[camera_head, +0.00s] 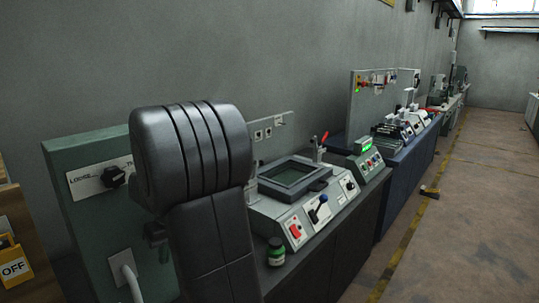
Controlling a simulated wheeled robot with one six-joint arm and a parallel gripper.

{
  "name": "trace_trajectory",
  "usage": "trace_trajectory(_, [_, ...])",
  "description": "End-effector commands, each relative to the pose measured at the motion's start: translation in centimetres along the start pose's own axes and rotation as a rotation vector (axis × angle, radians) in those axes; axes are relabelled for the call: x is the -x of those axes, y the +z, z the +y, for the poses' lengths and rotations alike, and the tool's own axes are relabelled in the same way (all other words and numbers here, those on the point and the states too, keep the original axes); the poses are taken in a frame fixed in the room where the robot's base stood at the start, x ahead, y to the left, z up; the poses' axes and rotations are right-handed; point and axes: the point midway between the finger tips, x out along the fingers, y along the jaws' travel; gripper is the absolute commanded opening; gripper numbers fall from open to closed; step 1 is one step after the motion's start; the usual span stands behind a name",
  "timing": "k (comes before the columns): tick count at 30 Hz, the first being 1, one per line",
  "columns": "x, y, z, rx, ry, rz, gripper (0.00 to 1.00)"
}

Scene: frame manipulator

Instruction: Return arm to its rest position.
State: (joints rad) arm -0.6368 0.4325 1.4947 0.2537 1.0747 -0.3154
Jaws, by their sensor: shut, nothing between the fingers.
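A large black jointed part of my arm (192,150) fills the left foreground, with a dark segmented link (212,250) running down below it to the bottom edge. It hides part of the green cabinet and the left end of the bench. I do not see my gripper's fingers anywhere in this view.
Behind the arm stands a green cabinet (85,215) with a dark knob (114,177). To its right, a bench (325,245) carries a control machine (300,210) and a small green jar (276,251). More machines line the wall. The floor (470,215) at right is mostly clear, except a small dark object (430,192).

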Motion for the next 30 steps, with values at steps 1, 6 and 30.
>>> trace_trajectory(1, [0.3, -0.1, -0.3, 0.01, 0.027, 0.001, 0.0])
trace_trajectory(6, [0.9, -0.2, -0.6, 0.024, 0.109, 0.001, 0.0])
trace_trajectory(30, [2.5, -0.3, -0.2, 0.021, 0.179, 0.012, 0.0])
